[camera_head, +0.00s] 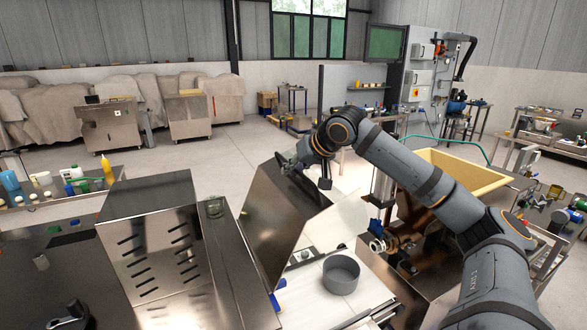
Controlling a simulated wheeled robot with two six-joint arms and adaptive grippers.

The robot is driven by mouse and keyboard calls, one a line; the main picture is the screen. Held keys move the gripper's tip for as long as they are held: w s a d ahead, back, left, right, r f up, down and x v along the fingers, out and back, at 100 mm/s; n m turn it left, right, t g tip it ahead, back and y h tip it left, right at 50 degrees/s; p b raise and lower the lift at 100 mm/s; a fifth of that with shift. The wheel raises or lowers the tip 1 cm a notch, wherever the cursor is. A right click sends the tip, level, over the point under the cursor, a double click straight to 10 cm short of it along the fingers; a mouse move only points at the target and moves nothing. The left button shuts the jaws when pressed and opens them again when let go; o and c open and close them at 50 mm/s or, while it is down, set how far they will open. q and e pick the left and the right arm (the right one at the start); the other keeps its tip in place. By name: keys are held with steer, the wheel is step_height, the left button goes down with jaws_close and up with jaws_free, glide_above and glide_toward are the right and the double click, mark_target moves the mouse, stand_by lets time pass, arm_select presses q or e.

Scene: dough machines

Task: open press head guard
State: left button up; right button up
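The press head guard (282,222) is a shiny metal cover with angled faces, standing tilted over the press at the centre of the head view. My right arm reaches in from the lower right. My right gripper (292,164) is at the guard's upper edge and appears to touch it. Its fingers are small and partly hidden, so I cannot tell whether they are closed on the edge. A grey round bowl (341,273) sits on the pale press bed, right of the guard. A dark claw-like part (70,318) at the bottom left may be my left gripper; its state is unclear.
A slotted metal housing (165,250) stands left of the guard. A yellow-lined trough (462,172) is behind my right arm. A side table (60,200) with bottles is at the left. Open floor (225,150) lies behind the press.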

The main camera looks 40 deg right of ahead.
steer(key=shift+r, duration=0.45)
step_height(320, 180, up, 9)
steer(key=shift+a+r, duration=0.1)
steer(key=shift+w, duration=0.1)
stand_by(0.9)
